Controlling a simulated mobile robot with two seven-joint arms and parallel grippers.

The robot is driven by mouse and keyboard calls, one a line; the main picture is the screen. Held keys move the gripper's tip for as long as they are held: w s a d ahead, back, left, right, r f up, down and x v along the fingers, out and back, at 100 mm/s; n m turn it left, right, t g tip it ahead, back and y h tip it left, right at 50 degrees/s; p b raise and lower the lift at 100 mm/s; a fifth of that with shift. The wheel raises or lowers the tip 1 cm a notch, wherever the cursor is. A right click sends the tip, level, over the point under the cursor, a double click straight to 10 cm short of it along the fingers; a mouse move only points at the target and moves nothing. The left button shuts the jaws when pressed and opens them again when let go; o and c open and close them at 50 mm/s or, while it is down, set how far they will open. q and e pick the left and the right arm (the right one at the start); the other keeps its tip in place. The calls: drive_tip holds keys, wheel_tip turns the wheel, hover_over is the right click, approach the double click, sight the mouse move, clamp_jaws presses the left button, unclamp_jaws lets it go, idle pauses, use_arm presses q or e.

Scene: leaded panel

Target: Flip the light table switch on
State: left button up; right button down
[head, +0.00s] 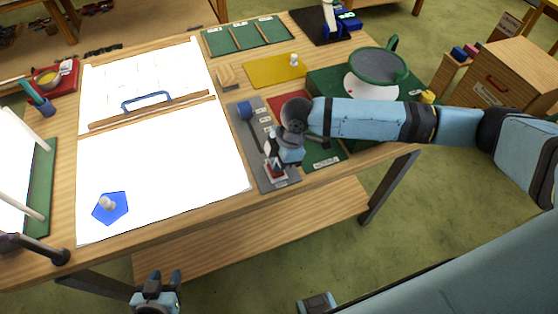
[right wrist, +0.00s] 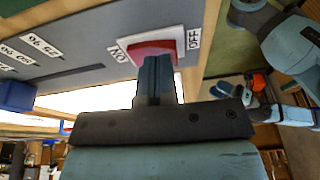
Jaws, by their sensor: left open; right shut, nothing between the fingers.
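The light table switch is a red rocker (right wrist: 153,47) on a white plate between the labels ON and OFF in the right wrist view. In the head view the switch plate (head: 276,176) is at the front end of a grey strip, largely hidden by my right gripper. My right gripper (head: 272,158) is shut and empty, pointing down at the switch. Its fingertips (right wrist: 155,60) overlap the rocker; I cannot tell whether they touch it. The light table's white surface (head: 165,165) looks bright. My left gripper (head: 157,277) is open and empty, off the table's front edge.
A blue pentagon piece (head: 111,209) with a knob lies on the white surface. A wooden bar with a blue handle (head: 147,99) crosses it. The grey strip (head: 250,125) carries a blue block and number labels. A green round-topped machine (head: 377,67) stands at the back right.

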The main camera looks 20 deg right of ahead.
drive_tip(key=r+p, duration=0.5)
drive_tip(key=shift+w, duration=0.2)
drive_tip(key=shift+w+d+r+b, duration=0.3)
drive_tip(key=shift+w+d+b, duration=0.05)
drive_tip(key=shift+b, duration=0.4)
drive_tip(key=w+b+v, duration=0.1)
drive_tip(key=v, duration=0.7)
drive_tip(key=shift+w, duration=0.25)
drive_tip(key=shift+a+f, duration=0.1)
